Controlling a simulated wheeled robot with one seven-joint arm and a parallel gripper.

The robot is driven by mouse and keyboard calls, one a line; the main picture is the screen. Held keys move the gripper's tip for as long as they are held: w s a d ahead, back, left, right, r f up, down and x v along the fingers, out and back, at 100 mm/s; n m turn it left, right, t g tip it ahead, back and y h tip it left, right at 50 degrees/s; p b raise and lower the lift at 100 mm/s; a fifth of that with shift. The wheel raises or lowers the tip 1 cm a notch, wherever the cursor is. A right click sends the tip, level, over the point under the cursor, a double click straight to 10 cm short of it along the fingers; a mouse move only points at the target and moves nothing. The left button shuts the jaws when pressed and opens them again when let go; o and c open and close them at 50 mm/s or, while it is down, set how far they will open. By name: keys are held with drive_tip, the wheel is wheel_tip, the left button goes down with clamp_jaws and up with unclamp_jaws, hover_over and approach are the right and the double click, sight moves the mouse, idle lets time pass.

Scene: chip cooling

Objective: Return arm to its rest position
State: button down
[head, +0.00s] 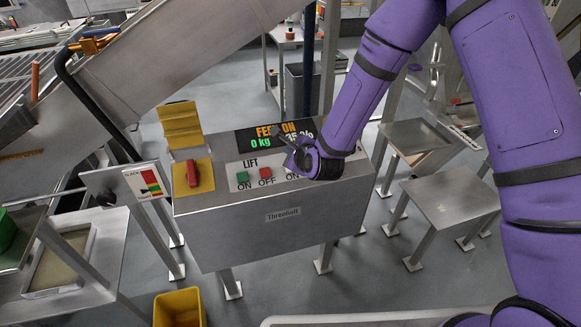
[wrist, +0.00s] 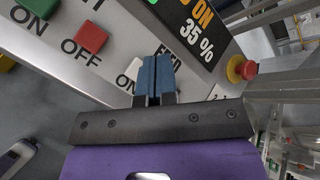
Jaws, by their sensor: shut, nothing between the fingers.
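The display (head: 258,140) reads FEED ON, 0 kg and a percentage, which is 35 % in the wrist view (wrist: 205,45).
The panel has a green button (head: 242,178), a red button (head: 265,174) and a red switch on a yellow plate (head: 205,181). A red emergency knob (wrist: 238,68) is at the box's side. A metal chute (head: 190,50) is at upper left, and steel stands (head: 450,195) are at right.

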idle(0.3)
drive_tip(key=s+d+r+n+g+h, duration=0.15)
drive_tip(key=s+d+r+n, duration=0.25)
drive_tip(key=d+r+n, duration=0.55)
drive_tip(key=s+d+r+n+g+h, duration=0.1)
drive_tip(key=s+d+r+n+h, duration=0.2)
drive_tip(key=d+r, duration=0.75)
drive_tip(key=s+d+r+n+g, duration=0.1)
drive_tip(key=s+d+r+n, duration=0.2)
drive_tip(key=s, duration=0.5)
drive_tip(key=s+d+r+n+g, duration=0.1)
drive_tip(key=s+d+r+n, duration=0.1)
drive_tip(key=s+r, duration=0.3)
drive_tip(key=s+d+r+n+g, duration=0.1)
drive_tip(key=s+d+r+n, duration=0.2)
drive_tip(key=s, duration=1)
wheel_tip(320, 180, up, 2)
drive_tip(key=shift+s+d+r+n+g+h, duration=0.1)
drive_tip(key=shift+s+d+n+g+h, duration=0.1)
drive_tip(key=shift+d+n+g+h, duration=0.35)
drive_tip(key=shift+d, duration=0.1)
